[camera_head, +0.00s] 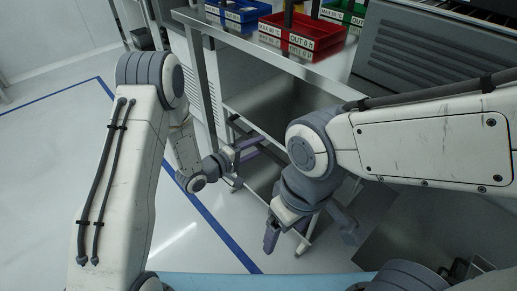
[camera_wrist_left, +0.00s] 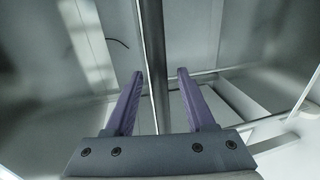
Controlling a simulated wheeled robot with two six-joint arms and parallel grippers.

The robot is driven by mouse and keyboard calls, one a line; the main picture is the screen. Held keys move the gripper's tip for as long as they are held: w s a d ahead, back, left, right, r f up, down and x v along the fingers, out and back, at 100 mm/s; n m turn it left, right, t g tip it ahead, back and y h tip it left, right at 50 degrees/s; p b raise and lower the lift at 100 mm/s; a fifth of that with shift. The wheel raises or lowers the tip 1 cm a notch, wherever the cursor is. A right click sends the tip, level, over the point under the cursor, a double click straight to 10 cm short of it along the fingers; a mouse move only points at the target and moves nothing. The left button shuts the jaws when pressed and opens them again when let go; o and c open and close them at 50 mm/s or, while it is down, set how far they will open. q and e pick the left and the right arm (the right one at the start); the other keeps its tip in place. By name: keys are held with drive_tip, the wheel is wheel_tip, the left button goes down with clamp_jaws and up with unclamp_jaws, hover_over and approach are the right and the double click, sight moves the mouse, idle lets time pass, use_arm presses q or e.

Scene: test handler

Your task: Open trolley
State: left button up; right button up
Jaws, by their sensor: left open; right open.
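The metal trolley stands in the middle of the head view, with an open shelf (camera_head: 272,104), upright posts and a small caster low down. My left gripper (camera_head: 256,146) is open at the side of the trolley frame. In the left wrist view a vertical metal post (camera_wrist_left: 152,45) runs between the two purple fingers of the left gripper (camera_wrist_left: 160,72). Whether the fingers touch it, I cannot tell. My right gripper (camera_head: 309,236) is open and empty, pointing down in front of the trolley's lower part. My right arm hides part of the trolley.
A blue bin (camera_head: 238,14), a red bin (camera_head: 300,36) and a green bin (camera_head: 343,12) stand on the top surface. A grey slatted machine panel (camera_head: 420,60) is at the right. Open white floor with blue line (camera_head: 50,92) lies left.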

use_arm(q)
drive_tip(key=shift+w+d+f, duration=0.1)
drive_tip(key=shift+w+d, duration=0.25)
drive_tip(key=shift+d, duration=0.1)
clamp_jaws()
idle(1.2)
